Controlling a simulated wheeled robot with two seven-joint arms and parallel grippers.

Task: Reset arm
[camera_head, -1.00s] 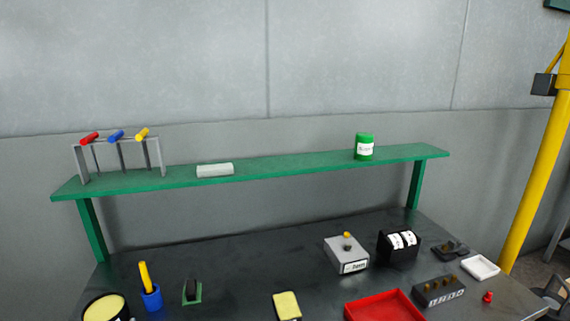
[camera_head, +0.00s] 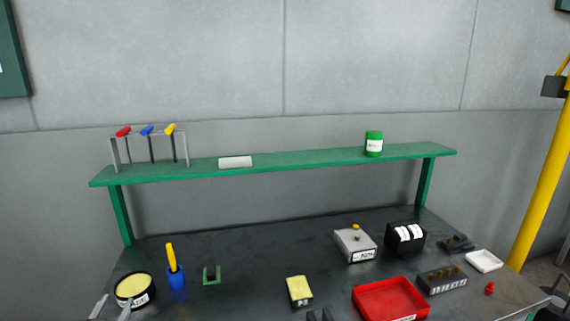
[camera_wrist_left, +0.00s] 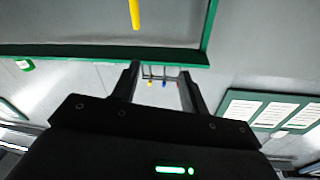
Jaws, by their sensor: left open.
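In the head view, the two pale fingertips of my left gripper (camera_head: 115,304) show at the bottom left edge, beside the round yellow-filled tin (camera_head: 135,287). The left gripper is open and empty. In the left wrist view its two dark fingers (camera_wrist_left: 162,72) stand apart, with the distant rack of coloured handles (camera_wrist_left: 163,82) seen upside down in the gap. A yellow handle (camera_wrist_left: 135,14) shows at the top of that view, clear of the fingers. My right gripper is not in view.
A green shelf (camera_head: 300,165) bears the handle rack (camera_head: 150,148), a white block (camera_head: 236,162) and a green can (camera_head: 374,144). On the dark bench stand a blue cup (camera_head: 177,280), a yellow pad (camera_head: 299,288), a grey box (camera_head: 355,244) and a red tray (camera_head: 391,298).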

